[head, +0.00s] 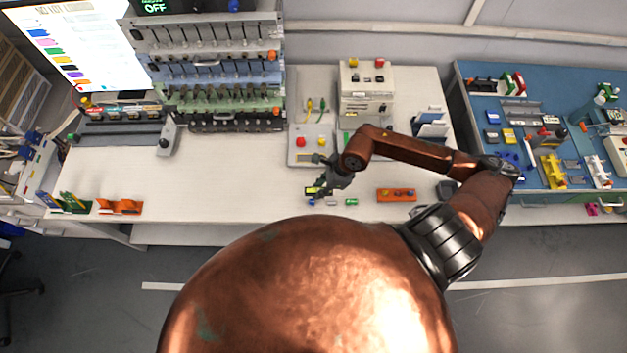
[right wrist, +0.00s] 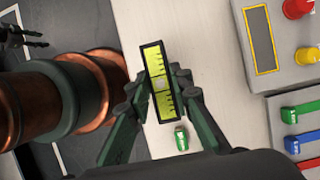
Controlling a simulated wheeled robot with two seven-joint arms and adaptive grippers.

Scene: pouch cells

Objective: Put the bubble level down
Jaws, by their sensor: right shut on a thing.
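The bubble level is a dark bar with a yellow-green face and black marks; in the right wrist view the bubble level (right wrist: 161,82) sits between my fingers. My right gripper (right wrist: 160,92) is shut on its two long sides. In the head view my right gripper (head: 322,188) is over the front middle of the white table, and the level is partly hidden and small there. I cannot tell whether the level touches the table.
A small green cylinder (head: 351,202) lies just right of the gripper, and an orange block (head: 397,195) stands farther right. A grey box with red and yellow buttons (head: 302,158) stands behind.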

